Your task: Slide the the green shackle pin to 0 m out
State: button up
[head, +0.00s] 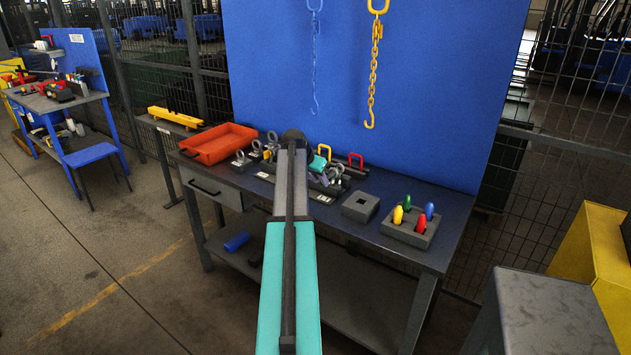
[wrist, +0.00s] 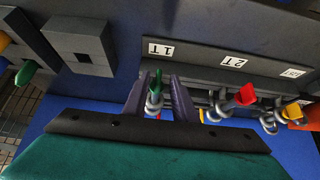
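The green shackle pin (wrist: 157,80) shows in the wrist view as a green tab on a grey metal shackle (wrist: 153,104), near the 1T label (wrist: 160,49). My gripper (wrist: 156,84) has its two dark purple fingers on either side of the pin. They look apart, with a visible gap on the right side of the pin. I cannot tell if the left finger touches the shackle. In the head view my arm and the gripper's teal body cover much of the shackle row, and the green pin cannot be made out there.
A red-pinned shackle (wrist: 245,95) and a yellow-pinned one (wrist: 291,112) stand close by in the row. A grey block with a square hole (head: 360,206) and a holder with coloured pegs (head: 411,229) sit to the right. An orange tray (head: 218,144) lies left.

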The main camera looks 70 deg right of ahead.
jog(key=shift+d+f, duration=0.2)
jog(key=shift+f, duration=0.1)
jog(key=shift+s, duration=0.1)
grip_shut()
jog(key=shift+s+d, duration=0.25)
jog(key=shift+d, duration=0.75)
jog(key=shift+s+d, duration=0.2)
jog(key=shift+d, duration=0.75)
dwell(2.6)
jog(key=shift+o, duration=0.4)
grip_release()
jog(key=shift+r, duration=0.1)
jog(key=p+v, duration=0.2)
jog(key=v, duration=0.5)
